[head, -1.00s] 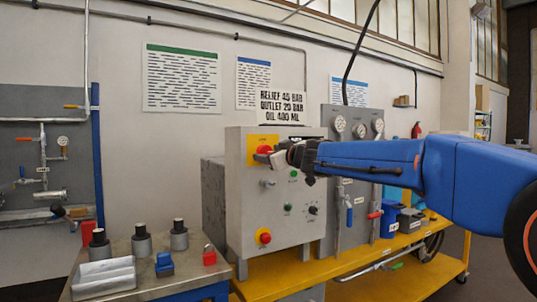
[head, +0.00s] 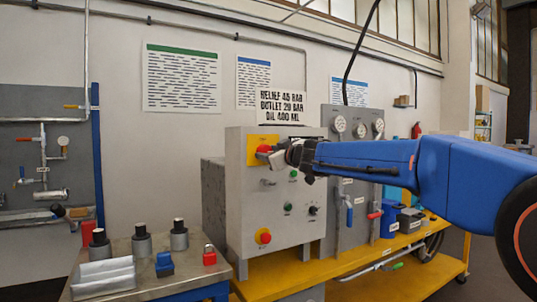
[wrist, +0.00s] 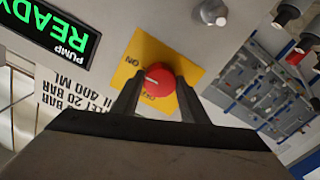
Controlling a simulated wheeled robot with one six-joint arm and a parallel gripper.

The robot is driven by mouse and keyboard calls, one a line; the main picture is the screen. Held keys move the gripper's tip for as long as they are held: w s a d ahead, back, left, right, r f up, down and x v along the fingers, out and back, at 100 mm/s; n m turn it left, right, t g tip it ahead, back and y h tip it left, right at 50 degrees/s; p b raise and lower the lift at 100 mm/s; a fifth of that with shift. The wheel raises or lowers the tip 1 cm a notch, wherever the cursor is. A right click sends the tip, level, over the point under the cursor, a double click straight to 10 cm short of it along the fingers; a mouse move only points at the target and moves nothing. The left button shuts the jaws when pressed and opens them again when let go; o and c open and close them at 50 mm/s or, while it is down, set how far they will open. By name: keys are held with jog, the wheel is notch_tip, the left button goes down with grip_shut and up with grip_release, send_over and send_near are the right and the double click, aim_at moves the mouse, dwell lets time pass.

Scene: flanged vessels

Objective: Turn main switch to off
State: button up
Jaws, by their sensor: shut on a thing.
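The main switch is a red round knob (head: 264,149) on a yellow plate (head: 254,158) at the upper left of a grey control box (head: 240,215). In the wrist view, the red knob (wrist: 158,78) sits between the two dark fingers of my gripper (wrist: 156,90), which is shut on it. A white mark on the knob points left in that view. The word ON shows on the yellow plate (wrist: 128,70); a label below the knob is partly hidden. In the head view my gripper (head: 268,156) reaches the switch from the right.
A lit PUMP READY display (wrist: 55,33) is beside the switch in the wrist view. A gauge panel (head: 350,155) stands right, behind my arm.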

jog(key=n, duration=0.4)
jog(key=shift+n, duration=0.3)
jog(key=n, duration=0.4)
jog(key=shift+n, duration=0.3)
jog(key=n, duration=0.4)
jog(key=shift+n, duration=2)
jog(key=o, duration=1.1)
jog(key=shift+c, duration=0.2)
jog(key=shift+d, duration=0.1)
jog(key=v, duration=1.7)
